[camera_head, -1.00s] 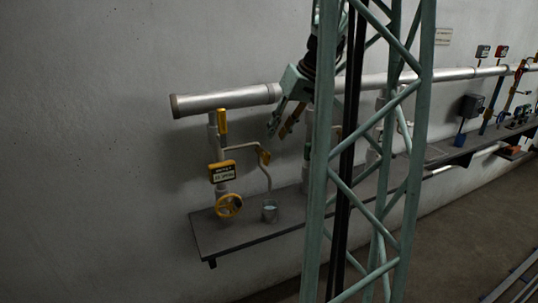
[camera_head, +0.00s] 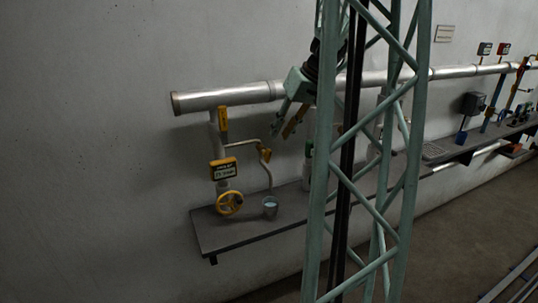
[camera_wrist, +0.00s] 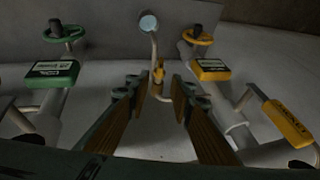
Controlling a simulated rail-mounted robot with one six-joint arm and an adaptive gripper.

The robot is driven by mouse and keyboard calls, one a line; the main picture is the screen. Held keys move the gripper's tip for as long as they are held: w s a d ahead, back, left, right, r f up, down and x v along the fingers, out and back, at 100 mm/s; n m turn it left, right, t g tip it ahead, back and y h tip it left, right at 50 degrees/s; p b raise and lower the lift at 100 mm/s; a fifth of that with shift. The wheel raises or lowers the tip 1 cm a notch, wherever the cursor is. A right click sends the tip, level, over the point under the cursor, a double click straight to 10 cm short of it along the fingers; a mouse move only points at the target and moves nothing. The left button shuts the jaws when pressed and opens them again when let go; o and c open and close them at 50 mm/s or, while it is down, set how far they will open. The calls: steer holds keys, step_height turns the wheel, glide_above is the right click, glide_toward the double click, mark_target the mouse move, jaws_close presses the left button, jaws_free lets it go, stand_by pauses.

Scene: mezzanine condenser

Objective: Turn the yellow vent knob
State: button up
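A small yellow knob (camera_head: 265,155) sits on a thin bent pipe (camera_head: 266,172), whose lower end drops to a small cup (camera_head: 270,207) on the shelf. It also shows in the wrist view (camera_wrist: 159,73), small and between my fingers' tips. I cannot read any name on it. My gripper (camera_head: 281,132) is above and slightly right of the knob in the head view, apart from it. The wrist view shows my gripper (camera_wrist: 160,86) open and empty, one finger on each side, with the knob beyond the gap.
A yellow handwheel (camera_head: 230,203) and yellow-framed label (camera_head: 223,169) are left of the bent pipe. A yellow tag (camera_head: 222,119) is on the upright pipe. A thick horizontal pipe (camera_head: 225,97) runs above. A green label (camera_wrist: 51,73) and green handwheel (camera_wrist: 65,31) stand left in the wrist view.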

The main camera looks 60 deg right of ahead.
mark_target(270, 150)
steer(key=b+x, duration=0.1)
steer(key=x, duration=1)
steer(key=shift+w+f, duration=0.15)
steer(key=shift+f, duration=0.15)
steer(key=shift+c, duration=0.2)
jaws_close()
